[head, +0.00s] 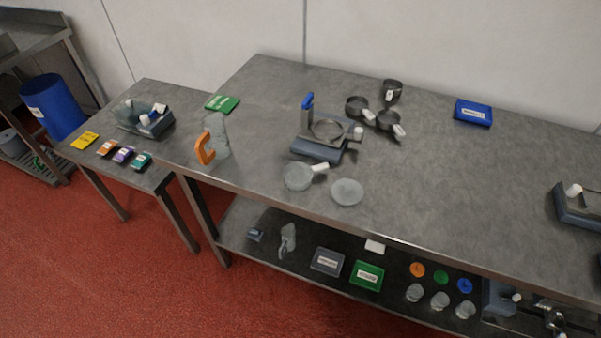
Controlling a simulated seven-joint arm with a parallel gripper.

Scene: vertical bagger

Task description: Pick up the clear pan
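A clear pan (297,178) sits on the grey steel table, near its front edge and in front of the dark device. It is round and see-through, with a short white handle pointing right and slightly back. A clear round disc (347,192), perhaps a lid, lies just to its right, close to the handle. My gripper is not in view.
The dark device (318,150) with a blue-topped post stands right behind the pan. A clear jug (219,136) with an orange handle stands to the left. Several dark pans (357,106) sit behind.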

